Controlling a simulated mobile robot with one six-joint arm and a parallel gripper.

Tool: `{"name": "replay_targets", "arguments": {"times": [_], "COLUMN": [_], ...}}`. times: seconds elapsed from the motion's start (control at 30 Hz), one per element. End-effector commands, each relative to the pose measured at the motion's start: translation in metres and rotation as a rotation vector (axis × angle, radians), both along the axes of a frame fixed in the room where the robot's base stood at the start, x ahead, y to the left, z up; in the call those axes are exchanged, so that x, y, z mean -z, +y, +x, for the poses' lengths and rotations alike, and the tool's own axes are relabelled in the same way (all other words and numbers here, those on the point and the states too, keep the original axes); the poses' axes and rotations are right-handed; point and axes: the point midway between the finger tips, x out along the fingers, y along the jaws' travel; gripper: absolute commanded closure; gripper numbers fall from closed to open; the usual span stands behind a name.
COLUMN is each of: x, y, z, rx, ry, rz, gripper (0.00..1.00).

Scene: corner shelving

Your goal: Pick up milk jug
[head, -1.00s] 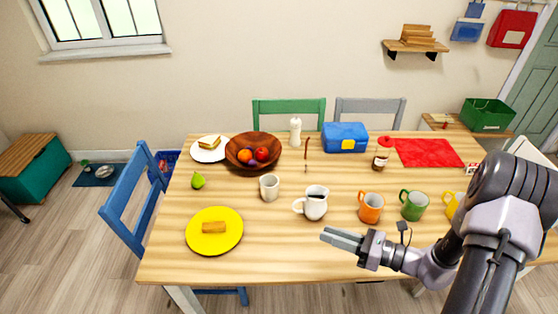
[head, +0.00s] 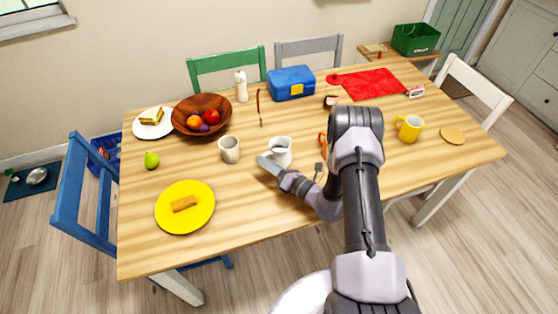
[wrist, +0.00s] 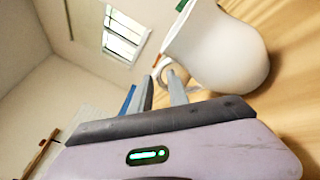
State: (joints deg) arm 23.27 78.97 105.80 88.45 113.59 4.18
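The milk jug (head: 282,148) is white and stands upright on the wooden table, near its middle. In the wrist view the jug (wrist: 222,48) fills the upper right, tilted by the camera angle, and its handle (wrist: 168,68) faces the fingers. My gripper (head: 264,163) is low beside the jug, on its handle side. In the wrist view my gripper (wrist: 161,84) has its two fingers apart, with the tips close to the handle. I cannot tell whether the handle lies between them.
A pale mug (head: 229,149) stands just left of the jug, and a yellow plate (head: 168,213) lies further left. My arm partly hides an orange mug (head: 322,142) on the right. A wooden bowl (head: 185,128) and a blue lunch box (head: 288,87) are behind.

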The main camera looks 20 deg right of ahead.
Motion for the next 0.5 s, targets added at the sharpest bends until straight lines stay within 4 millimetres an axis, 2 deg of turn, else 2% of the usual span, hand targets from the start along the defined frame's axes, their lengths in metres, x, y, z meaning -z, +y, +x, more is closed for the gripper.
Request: {"name": "replay_targets", "arguments": {"times": [0.13, 0.37, 0.47, 0.5], "x": [0.002, 0.000, 0.001, 0.001], "y": [0.012, 0.012, 0.012, 0.012], "z": [0.019, 0.021, 0.021, 0.021], "rx": [-0.003, 0.000, -0.001, -0.001], "ry": [-0.001, 0.001, 0.001, 0.001], "rz": [-0.002, -0.001, 0.000, 0.000], "gripper": [0.79, 0.79, 0.99, 1.00]}}
